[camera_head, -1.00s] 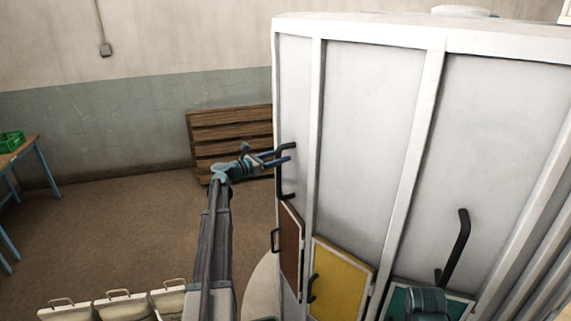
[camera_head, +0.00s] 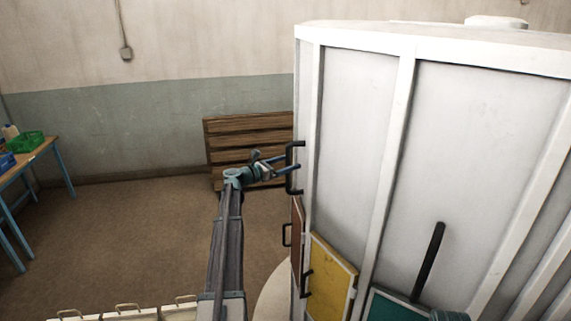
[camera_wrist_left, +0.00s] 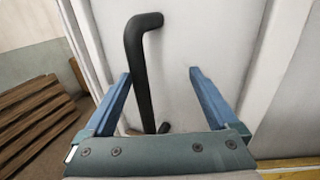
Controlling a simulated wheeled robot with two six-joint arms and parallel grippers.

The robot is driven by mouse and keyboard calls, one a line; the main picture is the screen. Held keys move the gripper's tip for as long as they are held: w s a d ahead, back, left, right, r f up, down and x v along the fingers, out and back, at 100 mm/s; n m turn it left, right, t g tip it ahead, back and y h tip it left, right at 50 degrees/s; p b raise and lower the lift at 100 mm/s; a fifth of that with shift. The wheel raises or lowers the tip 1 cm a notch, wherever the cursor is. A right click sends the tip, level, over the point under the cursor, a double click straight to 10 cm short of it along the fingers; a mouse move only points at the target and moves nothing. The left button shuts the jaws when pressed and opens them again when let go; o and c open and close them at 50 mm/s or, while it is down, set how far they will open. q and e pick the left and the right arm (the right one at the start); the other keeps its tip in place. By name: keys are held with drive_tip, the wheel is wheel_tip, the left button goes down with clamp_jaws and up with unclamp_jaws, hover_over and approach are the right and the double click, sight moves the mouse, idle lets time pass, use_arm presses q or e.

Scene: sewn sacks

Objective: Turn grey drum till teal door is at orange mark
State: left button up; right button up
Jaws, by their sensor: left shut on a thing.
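The grey drum (camera_head: 358,110), a tall pale cylinder with white ribs, fills the right side of the head view. Low on it sit a narrow brown door (camera_head: 298,232), a yellow door (camera_head: 332,279) and the teal door (camera_head: 385,309), cut off by the bottom edge. My left gripper (camera_head: 297,166) is at a black bar handle (camera_head: 289,181) on the drum's left side. In the left wrist view this handle (camera_wrist_left: 139,70) passes between the two blue fingers, closer to the left one. My right gripper's fingers are not visible. I see no orange mark.
Another black handle (camera_head: 430,262) stands above the teal door. A slatted wooden stack (camera_head: 235,132) is by the back wall. A table with a green crate (camera_head: 25,143) is at far left. Pale items with handles (camera_head: 125,313) line the bottom edge. The brown floor between is clear.

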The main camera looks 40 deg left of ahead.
use_arm(q)
drive_tip(key=shift+s+d+r, duration=0.1)
drive_tip(key=shift+s+d, duration=0.35)
drive_tip(key=shift+s, duration=0.1)
drive_tip(key=a+v, duration=0.1)
drive_tip(key=v, duration=1.1)
drive_tip(key=shift+a, duration=0.45)
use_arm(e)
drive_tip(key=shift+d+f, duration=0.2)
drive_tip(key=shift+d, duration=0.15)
